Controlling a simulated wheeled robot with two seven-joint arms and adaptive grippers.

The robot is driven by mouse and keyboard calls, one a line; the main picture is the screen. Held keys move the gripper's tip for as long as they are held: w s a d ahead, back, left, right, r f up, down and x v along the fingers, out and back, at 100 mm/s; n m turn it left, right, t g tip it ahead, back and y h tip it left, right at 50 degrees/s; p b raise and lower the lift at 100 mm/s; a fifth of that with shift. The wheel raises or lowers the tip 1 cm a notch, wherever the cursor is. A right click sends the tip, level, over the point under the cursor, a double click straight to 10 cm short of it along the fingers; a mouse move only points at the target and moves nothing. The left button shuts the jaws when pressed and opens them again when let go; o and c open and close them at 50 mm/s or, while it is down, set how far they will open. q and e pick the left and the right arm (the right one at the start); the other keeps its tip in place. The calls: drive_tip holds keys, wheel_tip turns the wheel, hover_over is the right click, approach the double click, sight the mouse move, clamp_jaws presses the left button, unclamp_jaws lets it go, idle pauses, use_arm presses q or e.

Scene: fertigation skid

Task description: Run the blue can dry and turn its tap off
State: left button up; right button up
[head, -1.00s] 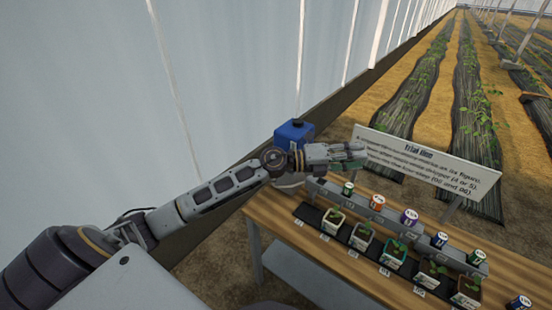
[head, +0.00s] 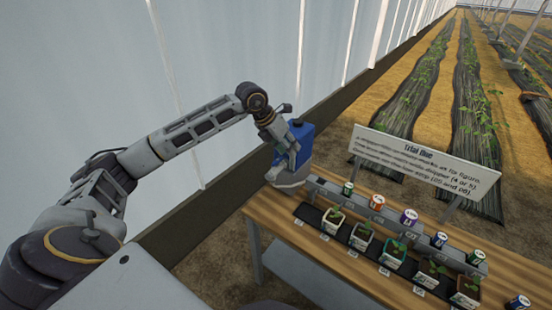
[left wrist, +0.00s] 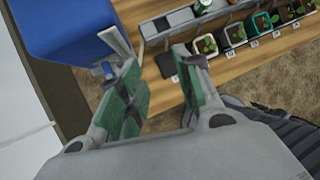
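The blue can (head: 302,132) stands upright on a pale round base (head: 287,178) at the far left end of the wooden bench. In the left wrist view the can (left wrist: 65,25) fills the top left corner. A small blue and grey fitting, which looks like its tap (left wrist: 108,69), sits beside the left green-padded finger. I cannot tell whether it touches that finger or how the tap is set. My left gripper (left wrist: 155,60) is open, fingers apart with nothing between them. In the head view the left gripper (head: 285,152) points down at the can's near side. The right gripper is not seen.
A grey rail (head: 335,190) carries several coloured labelled cans along the bench (head: 262,206). Several potted seedlings stand on a black strip (head: 308,214) in front. A "Trial One" sign (head: 425,163) stands behind. The greenhouse wall (head: 230,60) is close on the left.

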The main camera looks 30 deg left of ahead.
use_arm(q)
drive_tip(key=a+r+n+y, duration=0.1)
drive_tip(key=a+r+y, duration=0.1)
drive_tip(key=a, duration=0.6)
drive_tip(key=shift+s+y, duration=0.45)
drive_tip(key=shift+y, duration=0.15)
drive_tip(key=shift+w+d+f, duration=0.1)
drive_tip(key=shift+f, duration=0.05)
drive_tip(key=p, duration=0.2)
approach(277, 160)
drive_tip(key=x, duration=0.6)
drive_tip(key=shift+x, duration=1)
drive_tip(key=shift+d, duration=0.1)
